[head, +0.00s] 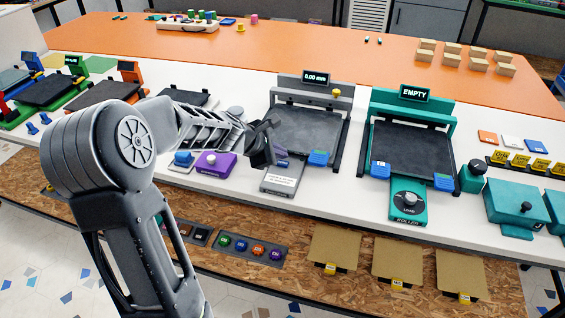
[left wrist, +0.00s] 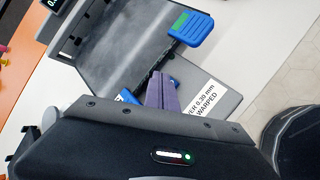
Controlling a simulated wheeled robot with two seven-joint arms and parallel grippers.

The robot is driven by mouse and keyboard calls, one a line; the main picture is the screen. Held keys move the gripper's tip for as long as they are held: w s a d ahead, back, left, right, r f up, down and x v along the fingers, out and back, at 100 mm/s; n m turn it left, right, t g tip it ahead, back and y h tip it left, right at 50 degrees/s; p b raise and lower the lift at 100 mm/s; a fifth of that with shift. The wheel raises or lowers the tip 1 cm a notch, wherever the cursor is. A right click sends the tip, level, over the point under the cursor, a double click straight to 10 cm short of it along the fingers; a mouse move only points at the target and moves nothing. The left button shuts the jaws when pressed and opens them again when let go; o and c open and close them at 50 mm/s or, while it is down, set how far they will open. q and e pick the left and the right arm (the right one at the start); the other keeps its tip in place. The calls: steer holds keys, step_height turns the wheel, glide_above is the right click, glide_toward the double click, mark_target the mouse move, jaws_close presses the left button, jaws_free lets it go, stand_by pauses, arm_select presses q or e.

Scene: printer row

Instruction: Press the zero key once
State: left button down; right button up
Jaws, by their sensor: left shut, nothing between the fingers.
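The grey printer (head: 304,128) carries a display (head: 316,77) reading 0.00 mm. One blue key (head: 319,157) is at its front right corner; the left wrist view shows it with a green face (left wrist: 190,27). A second blue part (left wrist: 128,96) at the front left is mostly hidden behind my fingers. I cannot read which one is the zero key. My left gripper (head: 278,158) is shut and empty over the front left of the printer. Its fingertips (left wrist: 161,92) overlap the second blue part; contact cannot be told. My right gripper is not in view.
A grey plate with a white label (head: 280,181) juts out in front of the printer. A teal printer (head: 412,145) reading EMPTY and a roller unit (head: 407,203) stand to the right.

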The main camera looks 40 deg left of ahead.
mark_target(280, 164)
arm_select(q)
steer(key=shift+f, duration=0.15)
stand_by(0.8)
steer(key=shift+f+b, duration=0.3)
steer(key=shift+b, duration=0.1)
steer(key=shift+f+b, duration=0.35)
stand_by(0.5)
steer(key=shift+r+p, duration=0.8)
steer(key=shift+r, duration=0.1)
step_height(280, 164, up, 5)
steer(key=p, duration=0.5)
stand_by(1.0)
